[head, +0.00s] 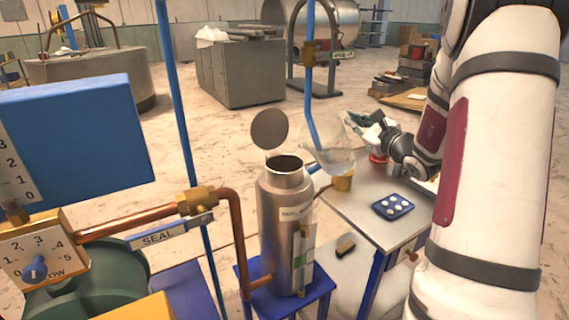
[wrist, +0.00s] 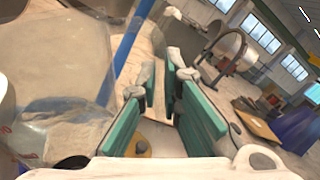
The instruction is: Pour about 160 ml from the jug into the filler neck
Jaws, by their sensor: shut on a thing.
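A tall metal canister (head: 287,225) stands upright on a blue stand. Its round lid (head: 269,129) is swung up, and the open filler neck (head: 284,163) faces upward. The clear jug (head: 330,152) is in the air just right of the neck and above it, apart from it as far as I can tell. It holds some clear liquid. In the wrist view the jug (wrist: 60,85) fills the left side. My gripper (head: 378,138) is on the jug's right side, its teal-padded fingers (wrist: 163,95) shut on the jug; the clear handle is hard to make out.
A copper pipe (head: 236,235) and a blue post (head: 178,100) stand left of the canister.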

